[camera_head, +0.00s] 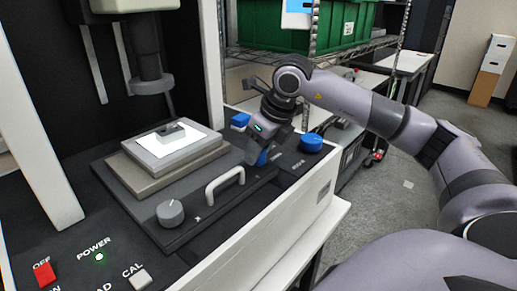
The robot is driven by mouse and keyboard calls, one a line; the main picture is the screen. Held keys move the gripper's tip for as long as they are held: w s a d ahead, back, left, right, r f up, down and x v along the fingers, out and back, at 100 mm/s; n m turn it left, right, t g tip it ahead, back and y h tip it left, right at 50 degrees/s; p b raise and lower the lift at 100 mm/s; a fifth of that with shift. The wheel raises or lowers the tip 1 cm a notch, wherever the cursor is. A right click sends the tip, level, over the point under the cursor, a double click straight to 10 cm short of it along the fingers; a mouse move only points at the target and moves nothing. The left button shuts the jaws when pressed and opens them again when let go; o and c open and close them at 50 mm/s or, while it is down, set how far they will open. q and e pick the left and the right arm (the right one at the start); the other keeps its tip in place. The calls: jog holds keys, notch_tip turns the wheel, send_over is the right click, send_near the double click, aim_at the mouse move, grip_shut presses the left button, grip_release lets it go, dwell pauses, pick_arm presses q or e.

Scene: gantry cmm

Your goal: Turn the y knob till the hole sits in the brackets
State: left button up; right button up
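I cannot read a Y label on any knob. A small dark grey part (171,131) lies on the lit white plate (183,150) of the stage. No hole or brackets can be made out. My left gripper is out of view.
Another blue knob (311,142) stands right of my gripper, and a blue piece (240,119) behind it. A white handle (225,184) rises from the stage front. The probe column (151,82) hangs above the plate. A screen (297,6) is mostly cut off.

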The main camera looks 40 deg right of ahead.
jog(key=shift+n, duration=0.3)
jog(key=n+y, duration=0.1)
jog(key=n, duration=0.2)
jog(key=shift+r, duration=0.1)
jog(key=shift+n+g+y+p, duration=0.4)
jog(key=shift+n+y+p, duration=0.1)
jog(key=shift+n, duration=0.6)
jog(key=o, duration=1)
jog(key=shift+o, duration=0.2)
